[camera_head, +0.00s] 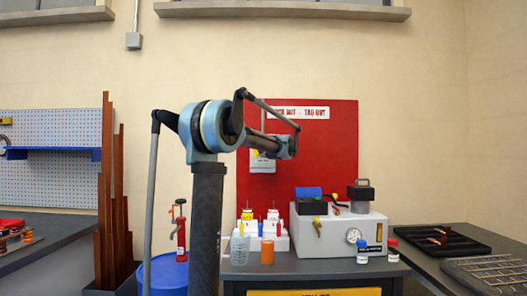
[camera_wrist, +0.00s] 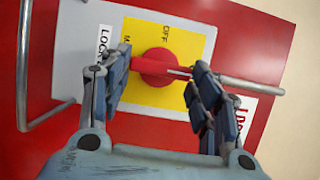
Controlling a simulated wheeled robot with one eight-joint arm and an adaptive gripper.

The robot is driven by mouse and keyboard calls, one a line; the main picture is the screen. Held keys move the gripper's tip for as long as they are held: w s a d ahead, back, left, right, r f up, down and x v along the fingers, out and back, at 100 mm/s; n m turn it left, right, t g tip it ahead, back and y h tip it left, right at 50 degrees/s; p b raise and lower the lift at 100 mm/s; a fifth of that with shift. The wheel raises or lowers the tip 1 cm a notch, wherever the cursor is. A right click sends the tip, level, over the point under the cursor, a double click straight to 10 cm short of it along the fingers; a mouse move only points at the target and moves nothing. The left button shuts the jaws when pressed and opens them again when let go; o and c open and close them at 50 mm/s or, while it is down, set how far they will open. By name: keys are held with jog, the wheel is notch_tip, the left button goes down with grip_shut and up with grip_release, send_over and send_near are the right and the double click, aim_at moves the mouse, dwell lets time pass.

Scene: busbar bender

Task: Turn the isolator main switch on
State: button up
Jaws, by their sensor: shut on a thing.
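The isolator main switch is a red rotary knob (camera_wrist: 157,66) on a yellow plate (camera_wrist: 160,97), set in a light grey housing on a red board. The word OFF shows on the plate by the knob in the wrist view. In the head view the housing (camera_head: 262,164) is partly hidden by my arm. My gripper (camera_wrist: 156,80) is at the knob, with one blue-grey finger on each side, and is shut on it. The knob's far side and exact contact points are hard to see. In the head view my gripper (camera_head: 285,148) is in front of the board.
The red lock-out board (camera_head: 330,165) is behind, with a bent metal rod (camera_wrist: 25,65) at its left in the wrist view. Below are a white machine (camera_head: 340,236), several bottles and a bench. Copper bars (camera_head: 106,190) stand at the left.

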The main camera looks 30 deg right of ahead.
jog(key=shift+a+f, duration=0.1)
jog(key=o, duration=1)
jog(key=shift+o, duration=0.2)
jog(key=shift+s, duration=0.1)
jog(key=s+a, duration=0.1)
jog(key=s, duration=1)
jog(key=shift+s+a, duration=0.25)
jog(key=shift+a, duration=0.15)
